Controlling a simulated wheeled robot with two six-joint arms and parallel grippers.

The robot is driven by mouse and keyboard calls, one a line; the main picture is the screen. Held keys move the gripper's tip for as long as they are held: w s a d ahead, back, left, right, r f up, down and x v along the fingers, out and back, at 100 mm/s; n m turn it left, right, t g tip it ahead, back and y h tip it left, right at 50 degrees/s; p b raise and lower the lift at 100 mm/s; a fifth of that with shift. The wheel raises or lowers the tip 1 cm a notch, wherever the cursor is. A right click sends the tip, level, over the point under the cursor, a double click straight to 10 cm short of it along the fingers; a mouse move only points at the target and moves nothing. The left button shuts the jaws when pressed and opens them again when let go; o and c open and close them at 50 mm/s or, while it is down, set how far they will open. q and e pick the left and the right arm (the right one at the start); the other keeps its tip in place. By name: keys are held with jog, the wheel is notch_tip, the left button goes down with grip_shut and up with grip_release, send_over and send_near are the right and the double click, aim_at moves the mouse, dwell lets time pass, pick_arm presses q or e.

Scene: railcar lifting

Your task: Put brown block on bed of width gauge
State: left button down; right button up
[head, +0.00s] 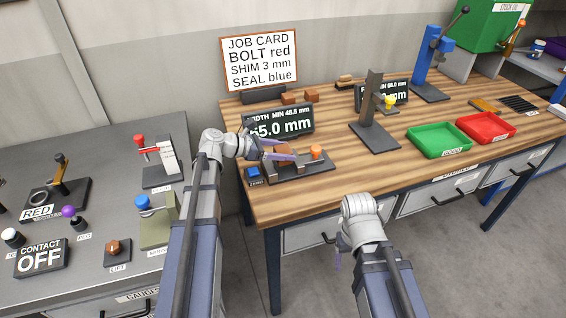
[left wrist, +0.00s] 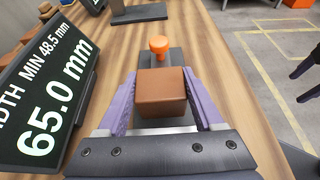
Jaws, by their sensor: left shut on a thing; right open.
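The brown block (head: 283,157) is between the fingers of my left gripper (head: 280,154), which is shut on it. In the left wrist view the block (left wrist: 161,92) sits between the two purple fingers (left wrist: 160,105). It is over the dark bed of the width gauge (head: 305,171), in front of the orange knob (head: 316,152). I cannot tell whether it touches the bed. The gauge display (head: 283,124) reads 65.0 mm, with "MIN 48.5 mm" above. My right gripper (head: 340,252) is open, low in front of the bench and partly hidden by its wrist.
Brown blocks (head: 290,98) lie at the back below the job card (head: 259,60). A dark stand (head: 374,137), a green tray (head: 438,140), a red tray (head: 486,127) and a blue press (head: 430,65) are to the right. A blue button (head: 253,173) is left of the gauge.

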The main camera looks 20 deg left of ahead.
pick_arm(q)
jog(key=shift+f+b, duration=1.5)
jog(key=shift+f, duration=0.25)
jog(key=shift+f, duration=0.1)
jog(key=shift+c, duration=0.2)
grip_release()
jog(key=shift+a+r, duration=0.1)
jog(key=shift+r, duration=0.25)
jog(key=p+v, duration=0.4)
jog(key=v, duration=0.6)
jog(key=shift+s+a, duration=0.15)
jog(key=shift+s, duration=0.05)
jog(key=shift+s+a+r+p, duration=0.15)
jog(key=shift+s+a+p, duration=0.2)
jog(key=shift+a, duration=0.15)
